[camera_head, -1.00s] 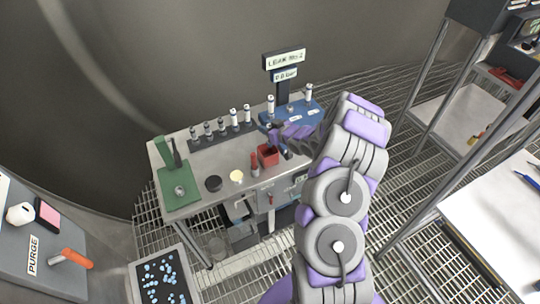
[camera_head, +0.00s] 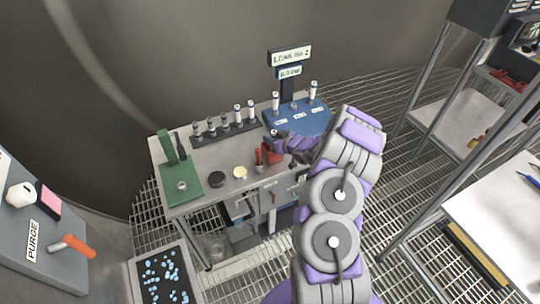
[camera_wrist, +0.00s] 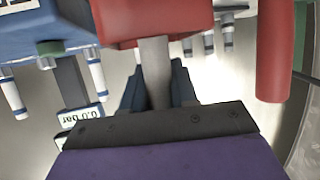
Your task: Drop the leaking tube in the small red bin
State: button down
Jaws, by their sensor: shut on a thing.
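The small red bin (camera_head: 271,156) stands near the front edge of the steel bench, partly hidden by my arm in the head view. In the wrist view, which is upside down, the bin (camera_wrist: 165,22) fills the top middle, just beyond my fingers. My gripper (camera_wrist: 157,95) is shut on a plain grey piece, which I take for the tube (camera_wrist: 155,72). The tube's far end overlaps the bin's edge in the picture. I cannot tell whether it is over the opening or beside it. In the head view my gripper (camera_head: 280,141) is beside the bin and the tube is unclear.
A red cylinder (camera_head: 258,159) stands close beside the bin; it also shows in the wrist view (camera_wrist: 272,50). A blue station (camera_head: 300,118) holding white tubes and a sign (camera_head: 289,56) is behind. A rack of several tubes (camera_head: 222,133) and a green stand (camera_head: 178,185) are left.

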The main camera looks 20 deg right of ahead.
jog(key=shift+w+d, duration=0.2)
jog(key=shift+d, duration=0.15)
jog(key=c, duration=1.2)
grip_release()
jog(key=shift+d, duration=0.35)
jog(key=shift+o, duration=1.4)
jog(key=shift+d+r, duration=0.15)
jog(key=shift+d, duration=0.25)
jog(key=shift+o, duration=0.7)
jog(key=shift+a+r, duration=0.15)
jog(key=shift+a, duration=0.6)
jog(key=shift+s+r, duration=0.1)
jog(key=shift+s, duration=0.15)
jog(key=p+v, duration=0.2)
jog(key=v, duration=1.5)
jog(key=shift+d+f+p, duration=0.2)
jog(key=shift+d+p, duration=0.1)
jog(key=shift+d, duration=0.05)
